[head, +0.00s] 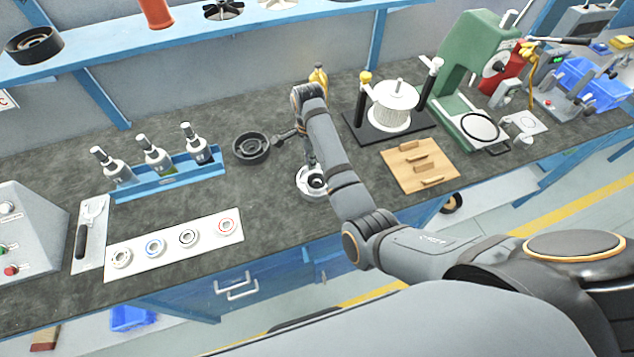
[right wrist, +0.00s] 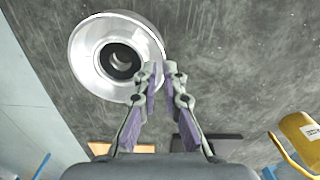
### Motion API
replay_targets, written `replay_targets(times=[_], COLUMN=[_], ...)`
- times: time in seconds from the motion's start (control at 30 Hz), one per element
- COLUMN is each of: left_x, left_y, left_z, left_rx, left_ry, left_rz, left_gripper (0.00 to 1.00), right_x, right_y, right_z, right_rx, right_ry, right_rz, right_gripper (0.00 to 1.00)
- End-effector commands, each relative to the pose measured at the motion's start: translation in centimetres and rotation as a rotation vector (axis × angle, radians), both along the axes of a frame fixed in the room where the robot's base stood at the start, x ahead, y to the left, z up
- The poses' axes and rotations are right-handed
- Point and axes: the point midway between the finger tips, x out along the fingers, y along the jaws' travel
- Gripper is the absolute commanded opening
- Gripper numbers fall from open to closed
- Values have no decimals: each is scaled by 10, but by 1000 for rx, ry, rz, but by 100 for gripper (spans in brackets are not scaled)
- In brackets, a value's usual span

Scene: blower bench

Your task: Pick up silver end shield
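The silver end shield (head: 309,190) is a shiny round part with a dark centre hole, sitting on the dark bench near its front edge. It fills the upper left of the right wrist view (right wrist: 86,55). My right gripper (head: 312,163) points down at its back rim. In the right wrist view its fingertips (right wrist: 162,68) are close together with a narrow gap, one over the rim and one just outside it. They look closed on the rim's edge; the contact itself is partly hidden. My left gripper is not in view.
A black round part (head: 252,148) lies just left of my right gripper. Blue rack with bottles (head: 167,181), white plate with rings (head: 174,245) to the left. Wooden board (head: 400,177), spool stand (head: 364,128) and green press (head: 462,62) to the right. A yellow bottle (right wrist: 300,140) stands behind my right arm.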

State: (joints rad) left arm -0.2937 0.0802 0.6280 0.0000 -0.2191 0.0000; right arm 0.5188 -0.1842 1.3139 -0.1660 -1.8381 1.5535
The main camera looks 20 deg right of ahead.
Motion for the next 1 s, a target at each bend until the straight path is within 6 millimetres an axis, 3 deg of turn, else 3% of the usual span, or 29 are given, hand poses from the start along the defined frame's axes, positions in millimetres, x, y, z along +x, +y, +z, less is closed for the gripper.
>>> replay_targets(times=[0.2,0.33,0.4,1.0], left_x=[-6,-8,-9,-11], left_y=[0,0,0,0], left_z=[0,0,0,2], left_rx=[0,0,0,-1], left_ry=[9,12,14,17], left_rz=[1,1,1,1], left_gripper=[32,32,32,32], right_x=[0,0,0,1], right_y=[0,0,0,0], right_z=[-14,-14,-14,-11], right_rx=[0,0,0,0], right_ry=[-2,-2,-2,-3], right_rz=[0,0,0,0], right_gripper=[9,9,0,0])
